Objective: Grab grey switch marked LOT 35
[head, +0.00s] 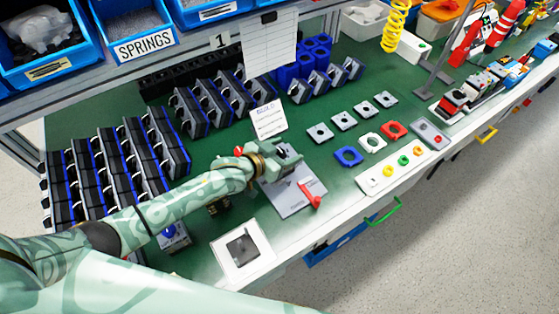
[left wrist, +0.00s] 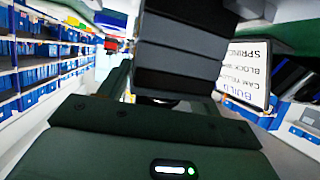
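Rows of dark grey switches with blue edges stand on the green bench: a large group (head: 112,172) at the left, a second group (head: 208,104) behind my arm, and a short row (head: 325,78) further right. No LOT 35 mark is readable, so I cannot tell which switch it is. My left gripper (head: 287,155) is over the bench middle, above a grey plate with a red lever (head: 290,197) and apart from the switch rows. In the left wrist view a dark ribbed part (left wrist: 180,55) fills the centre; whether the fingers are open is unclear. My right gripper is out of view.
A small sign (head: 268,119) stands just behind my left gripper. Grey square plates (head: 344,120) and coloured rings (head: 348,156) lie to the right. A white framed box (head: 241,249) sits at the front edge. Blue bins (head: 140,22) hang above the back.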

